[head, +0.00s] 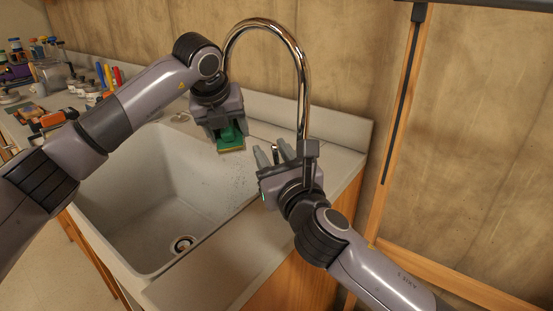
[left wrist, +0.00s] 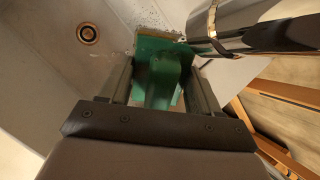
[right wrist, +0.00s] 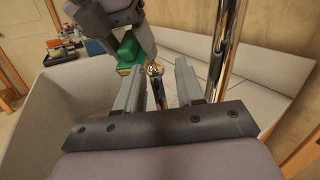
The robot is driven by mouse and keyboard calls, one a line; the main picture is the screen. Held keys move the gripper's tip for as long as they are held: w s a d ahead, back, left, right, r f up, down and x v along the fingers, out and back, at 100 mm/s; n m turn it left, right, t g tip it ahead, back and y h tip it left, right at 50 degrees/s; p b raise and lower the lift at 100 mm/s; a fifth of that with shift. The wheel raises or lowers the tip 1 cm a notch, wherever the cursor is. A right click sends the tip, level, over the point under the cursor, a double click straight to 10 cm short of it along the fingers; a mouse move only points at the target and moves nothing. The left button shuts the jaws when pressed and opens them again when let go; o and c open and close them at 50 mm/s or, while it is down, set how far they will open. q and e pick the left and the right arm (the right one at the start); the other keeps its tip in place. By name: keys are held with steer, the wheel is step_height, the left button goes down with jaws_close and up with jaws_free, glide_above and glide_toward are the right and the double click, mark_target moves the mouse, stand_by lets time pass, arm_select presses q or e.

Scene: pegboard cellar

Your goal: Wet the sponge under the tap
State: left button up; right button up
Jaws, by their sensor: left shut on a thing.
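The green sponge (head: 231,146) has a yellowish lower edge and a raised green grip, which shows in the left wrist view (left wrist: 160,80). My left gripper (head: 228,128) is shut on that grip and holds the sponge above the basin of the sink (head: 147,277). The chrome tap (head: 304,75) arches over from the right, and its spout end is hidden behind my left gripper. Small specks like water drops show below the sponge. My right gripper (head: 272,158) is open at the tap's lever, whose round metal knob (right wrist: 155,70) lies between the fingers with gaps on both sides.
The drain (head: 183,244) is at the basin's bottom. A bench at the left carries several jars, tools and coloured items (head: 85,88). The tap's upright stands close beside my right gripper. A pegboard-coloured wall (head: 470,130) rises behind the sink.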

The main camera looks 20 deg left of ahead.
steer(key=v, duration=1.2)
steer(key=shift+r, duration=0.1)
stand_by(0.7)
